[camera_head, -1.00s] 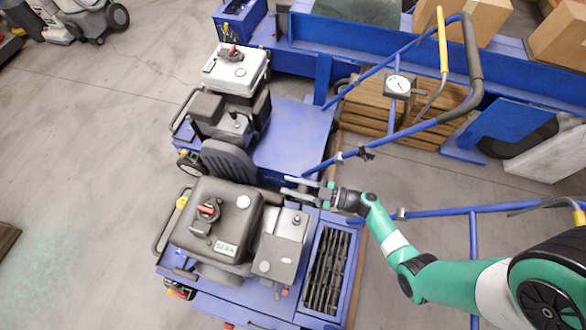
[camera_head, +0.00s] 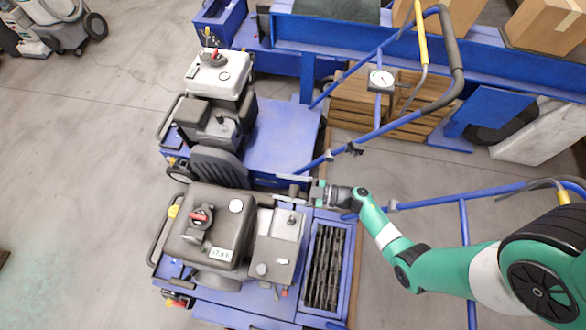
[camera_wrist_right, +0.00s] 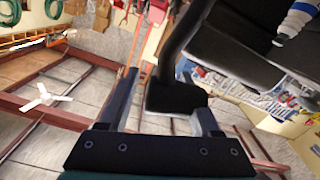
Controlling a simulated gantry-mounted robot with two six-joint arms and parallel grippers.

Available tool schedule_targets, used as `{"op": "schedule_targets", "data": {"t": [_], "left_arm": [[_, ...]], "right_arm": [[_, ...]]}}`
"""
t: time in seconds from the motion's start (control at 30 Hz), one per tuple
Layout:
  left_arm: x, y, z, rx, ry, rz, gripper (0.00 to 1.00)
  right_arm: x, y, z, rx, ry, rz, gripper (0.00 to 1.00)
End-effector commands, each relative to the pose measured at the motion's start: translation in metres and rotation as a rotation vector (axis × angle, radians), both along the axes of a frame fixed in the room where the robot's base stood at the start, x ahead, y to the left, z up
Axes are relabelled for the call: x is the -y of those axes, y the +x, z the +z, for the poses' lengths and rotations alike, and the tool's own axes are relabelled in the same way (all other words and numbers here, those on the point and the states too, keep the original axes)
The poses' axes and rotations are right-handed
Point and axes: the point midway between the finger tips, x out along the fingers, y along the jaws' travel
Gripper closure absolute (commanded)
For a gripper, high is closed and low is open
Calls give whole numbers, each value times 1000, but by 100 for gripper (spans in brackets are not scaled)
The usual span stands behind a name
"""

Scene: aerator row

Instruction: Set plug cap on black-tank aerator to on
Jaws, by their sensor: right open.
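The black-tank aerator (camera_head: 212,226) is the nearer machine in the head view, with a dark tank and a red knob on top. My right gripper (camera_head: 292,186) is open beside its engine box (camera_head: 277,247), on the far side. In the right wrist view, a black block on a thick black lead, which looks like the plug cap (camera_wrist_right: 173,97), is between the open fingers (camera_wrist_right: 168,98). A white ribbed piece with a blue band, which looks like the spark plug (camera_wrist_right: 299,18), is at upper right, apart from the cap. I cannot make out the cap in the head view.
A white-tank aerator (camera_head: 219,73) stands behind. Blue handle bars with a gauge (camera_head: 381,80) rise right of the gripper. A slotted tine tray (camera_head: 326,267) lies at near right.

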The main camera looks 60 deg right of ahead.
Motion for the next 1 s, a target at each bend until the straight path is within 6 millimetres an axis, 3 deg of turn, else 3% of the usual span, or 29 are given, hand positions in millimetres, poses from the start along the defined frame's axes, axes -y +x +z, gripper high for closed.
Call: {"op": "schedule_targets", "data": {"t": [0.23,0.7,1.0], "left_arm": [[0,0,7,0,0,0,100],[0,0,29,0,0,0,100],[0,0,30,0,0,0,100]], "right_arm": [[7,-13,2,-1,1,-7,35],[39,-98,2,-1,-1,-6,35],[41,-109,1,0,0,1,35]]}}
